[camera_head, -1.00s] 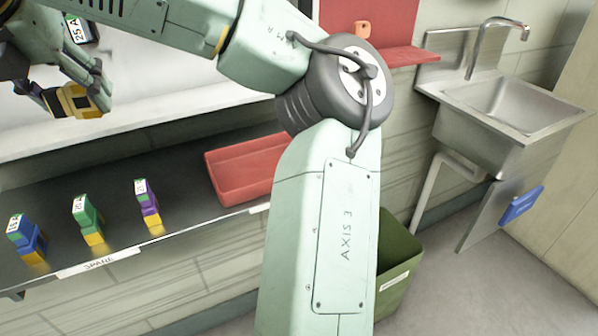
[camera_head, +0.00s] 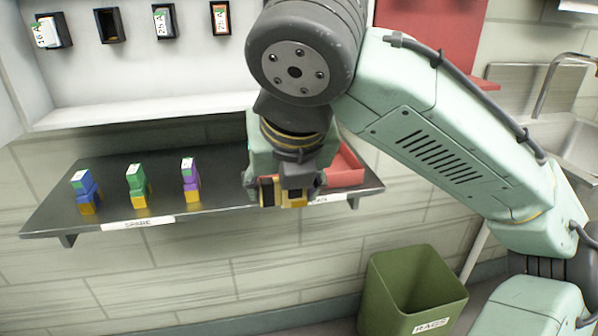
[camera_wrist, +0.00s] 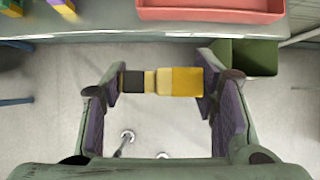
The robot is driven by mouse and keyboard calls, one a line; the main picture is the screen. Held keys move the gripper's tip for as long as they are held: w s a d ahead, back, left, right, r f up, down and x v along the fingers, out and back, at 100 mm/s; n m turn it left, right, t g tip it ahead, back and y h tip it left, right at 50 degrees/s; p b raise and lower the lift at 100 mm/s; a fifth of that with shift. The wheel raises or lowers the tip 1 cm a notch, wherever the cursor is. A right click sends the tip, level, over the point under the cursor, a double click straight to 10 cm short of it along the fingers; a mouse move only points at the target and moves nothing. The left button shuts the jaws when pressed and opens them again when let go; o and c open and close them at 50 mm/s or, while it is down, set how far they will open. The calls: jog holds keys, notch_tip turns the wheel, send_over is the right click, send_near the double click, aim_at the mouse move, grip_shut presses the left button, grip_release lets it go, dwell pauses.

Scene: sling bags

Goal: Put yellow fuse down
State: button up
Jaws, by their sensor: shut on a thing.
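My gripper (camera_head: 290,194) is shut on the yellow fuse (camera_wrist: 185,82), which has a yellow block at one end and a black part at the other. In the wrist view the fuse lies crosswise between my two fingers. In the head view the fuse shows small and partly covered by my fingers. It is held in front of the shelf's (camera_head: 240,165) front edge, near the red tray (camera_head: 346,168). In the wrist view open floor shows beneath it.
Coloured fuse stacks, blue (camera_head: 84,192), green (camera_head: 137,186) and purple (camera_head: 190,180), stand on the left of the shelf. A green bin (camera_head: 415,290) stands below right. Sockets, one an empty-looking black one (camera_head: 110,26), line the wall panel. Bare shelf lies right of the purple stack.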

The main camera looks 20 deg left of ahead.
jog(key=w+a, duration=0.1)
jog(key=w, duration=0.2)
jog(key=w+a, duration=0.1)
jog(key=w, duration=0.3)
jog(key=w+a+f, duration=0.1)
jog(key=w, duration=0.3)
jog(key=shift+w+a+p, duration=0.25)
jog(key=shift+a+p, duration=0.05)
jog(key=shift+p, duration=0.05)
jog(key=x, duration=0.3)
jog(key=shift+d, duration=0.3)
jog(key=shift+f, duration=0.6)
jog(key=shift+f, duration=0.15)
jog(key=o, duration=1.3)
jog(key=shift+c, duration=0.2)
jog(key=shift+s+r, duration=0.15)
jog(key=shift+r, duration=0.3)
jog(key=v, duration=1.1)
jog(key=shift+s+d+r+p, duration=0.15)
jog(key=shift+p, duration=0.15)
